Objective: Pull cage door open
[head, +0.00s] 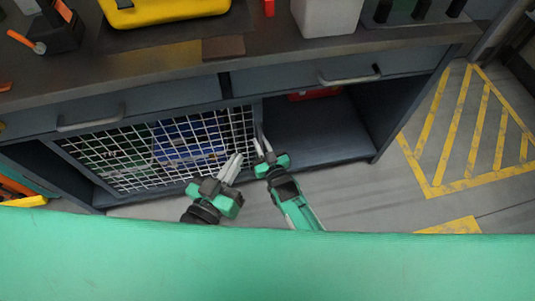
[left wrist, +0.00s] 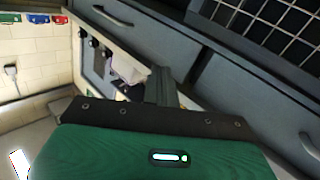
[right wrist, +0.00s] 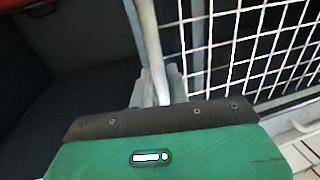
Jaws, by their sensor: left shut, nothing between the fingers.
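The cage door (head: 135,155), a white wire grid in a dark frame, covers the left bay under the workbench. It looks about flush with the bench front; a small gap cannot be ruled out. It also shows in the right wrist view (right wrist: 245,45). A grey upright bar handle (right wrist: 148,40) stands at its right edge. My right gripper (head: 263,147) is at this handle, with the bar between its fingers; whether they press on it is unclear. My left gripper (head: 234,163) is shut and empty, low in front of the door's right part.
A blue item (head: 190,140) lies behind the grid. The open bay (head: 320,130) right of the door holds a red object (head: 314,93). Drawers with bar handles (head: 350,79) run above. The floor in front is clear, with yellow hatching (head: 470,135) at right.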

